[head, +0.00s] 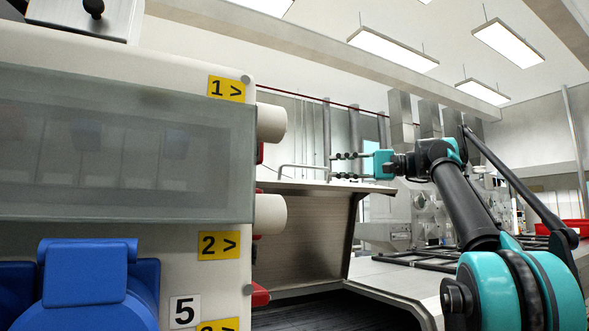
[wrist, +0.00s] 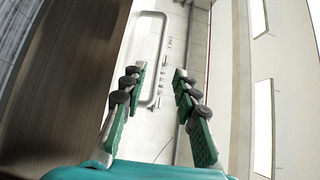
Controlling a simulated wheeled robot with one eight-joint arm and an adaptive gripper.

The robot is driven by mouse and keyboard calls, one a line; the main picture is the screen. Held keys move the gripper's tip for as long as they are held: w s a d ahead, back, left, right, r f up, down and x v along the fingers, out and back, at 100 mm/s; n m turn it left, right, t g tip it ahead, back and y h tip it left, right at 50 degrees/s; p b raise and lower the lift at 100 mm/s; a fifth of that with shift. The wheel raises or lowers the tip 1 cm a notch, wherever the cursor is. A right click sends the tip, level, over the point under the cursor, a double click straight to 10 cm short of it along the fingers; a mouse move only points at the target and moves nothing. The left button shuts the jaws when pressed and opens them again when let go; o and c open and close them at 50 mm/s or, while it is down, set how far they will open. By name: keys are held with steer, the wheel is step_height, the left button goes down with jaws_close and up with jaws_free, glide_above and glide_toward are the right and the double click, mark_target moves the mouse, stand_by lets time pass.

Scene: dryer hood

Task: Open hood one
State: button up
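A grey metal hood (head: 310,187) projects from the machine beside the yellow "1 >" and "2 >" labels. A thin bent metal handle (head: 303,166) stands on its upper face. My gripper (head: 333,166) points left toward the handle, fingers one above the other and apart. In the wrist view, my gripper (wrist: 160,69) is open with nothing clamped. The handle (wrist: 161,55) shows ahead, with its long bar in line with the gap between the fingertips and the left finger overlapping its lower part. I cannot tell whether they touch.
Two cream rollers or knobs (head: 271,122) stick out near the labels. A blue part (head: 85,275) sits at the lower left. A dark conveyor bed (head: 335,312) lies below the hood. Red bins (head: 562,226) stand far right. The space above the hood is open.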

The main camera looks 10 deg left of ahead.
mark_target(303, 167)
steer(key=w+a, duration=0.1)
steer(key=a, duration=0.8)
steer(key=w+a, duration=0.1)
steer(key=a, duration=0.3)
steer(key=shift+w+a+r, duration=0.2)
steer(key=shift+w+a, duration=0.05)
steer(key=shift+w, duration=0.05)
steer(key=shift+c, duration=0.4)
jaws_close()
